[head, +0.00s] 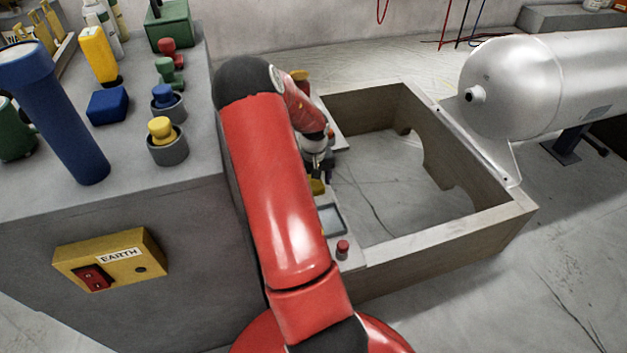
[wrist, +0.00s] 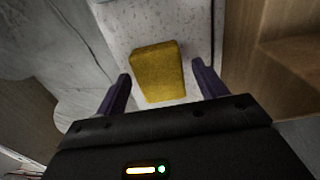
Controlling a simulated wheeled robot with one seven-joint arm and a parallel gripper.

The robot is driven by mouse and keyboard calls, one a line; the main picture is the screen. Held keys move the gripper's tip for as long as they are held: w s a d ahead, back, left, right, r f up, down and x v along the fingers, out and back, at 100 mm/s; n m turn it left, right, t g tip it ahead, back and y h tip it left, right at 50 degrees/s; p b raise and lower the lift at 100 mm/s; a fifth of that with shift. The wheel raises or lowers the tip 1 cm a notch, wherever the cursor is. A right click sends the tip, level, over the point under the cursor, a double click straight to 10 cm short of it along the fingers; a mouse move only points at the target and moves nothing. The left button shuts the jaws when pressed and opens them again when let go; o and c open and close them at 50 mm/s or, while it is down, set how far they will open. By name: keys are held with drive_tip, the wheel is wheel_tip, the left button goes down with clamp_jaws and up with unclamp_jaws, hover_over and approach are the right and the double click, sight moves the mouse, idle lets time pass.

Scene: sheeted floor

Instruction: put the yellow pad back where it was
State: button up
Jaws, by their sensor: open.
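The yellow pad (wrist: 158,70) is a small, fuzzy-looking block on a pale, speckled surface in the wrist view. My gripper (wrist: 161,72) is open, with one dark finger to the left of the pad and one to the right. Gaps show between the pad and both fingers, and I cannot tell how far above the surface the fingertips are. In the head view my arm hides most of this spot. Only a yellow patch (head: 317,186), probably the pad, shows just below my gripper (head: 322,172).
A pale panel with a grey recess (head: 330,220) and a red knob (head: 343,248) lies along the wooden frame (head: 480,228). A grey bench (head: 90,200) with bottles, knobs and a blue torch (head: 55,110) stands left. A silver tank (head: 550,80) lies right.

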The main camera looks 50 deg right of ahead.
sight(314, 182)
wheel_tip(314, 182, up, 12)
drive_tip(key=p, duration=0.1)
idle(0.4)
idle(0.5)
